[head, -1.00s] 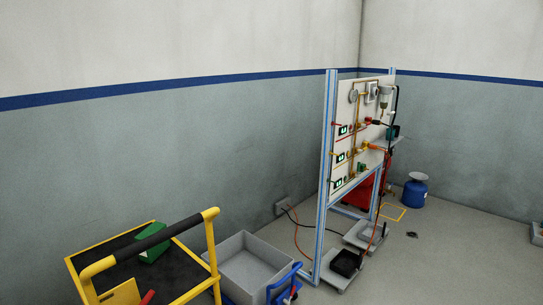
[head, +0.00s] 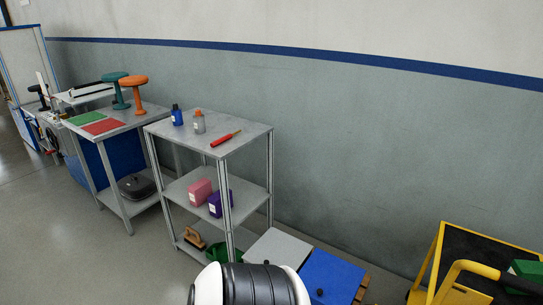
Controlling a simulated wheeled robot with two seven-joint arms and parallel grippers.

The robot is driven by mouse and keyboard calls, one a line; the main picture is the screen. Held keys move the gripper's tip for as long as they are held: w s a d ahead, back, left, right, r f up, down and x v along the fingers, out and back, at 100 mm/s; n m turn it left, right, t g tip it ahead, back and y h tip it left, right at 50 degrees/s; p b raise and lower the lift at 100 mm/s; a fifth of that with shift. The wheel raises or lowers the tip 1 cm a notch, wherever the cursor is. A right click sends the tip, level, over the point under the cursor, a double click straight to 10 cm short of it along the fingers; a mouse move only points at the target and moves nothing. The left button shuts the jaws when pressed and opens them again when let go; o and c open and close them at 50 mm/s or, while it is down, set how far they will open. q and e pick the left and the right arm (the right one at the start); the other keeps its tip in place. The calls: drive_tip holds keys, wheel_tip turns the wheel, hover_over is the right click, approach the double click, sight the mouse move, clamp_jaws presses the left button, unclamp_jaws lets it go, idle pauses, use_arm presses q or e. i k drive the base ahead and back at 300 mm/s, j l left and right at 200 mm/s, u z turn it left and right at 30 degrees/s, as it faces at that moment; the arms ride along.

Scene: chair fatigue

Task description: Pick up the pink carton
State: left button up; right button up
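The pink carton (head: 201,192) stands on the middle shelf of a grey metal rack, in the head view left of centre. It has a small white label. A purple carton (head: 217,203) stands just right of it, nearer the rack's front post. Neither of my grippers shows in the head view. A white and black part of my own body fills the bottom middle of the view, below and right of the carton.
The rack's top shelf (head: 240,137) bears a blue bottle (head: 177,115), a grey bottle with orange cap (head: 199,122) and a red screwdriver (head: 226,138). A workbench with stools stands left. A yellow cart (head: 437,263) stands right. Open floor (head: 75,230) lies front left.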

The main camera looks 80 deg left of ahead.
sight(199, 192)
drive_tip(key=u, duration=3.15)
drive_tip(key=i+j+z, duration=0.15)
drive_tip(key=z, duration=0.35)
drive_tip(key=i+j+z, duration=0.15)
drive_tip(key=z, duration=0.3)
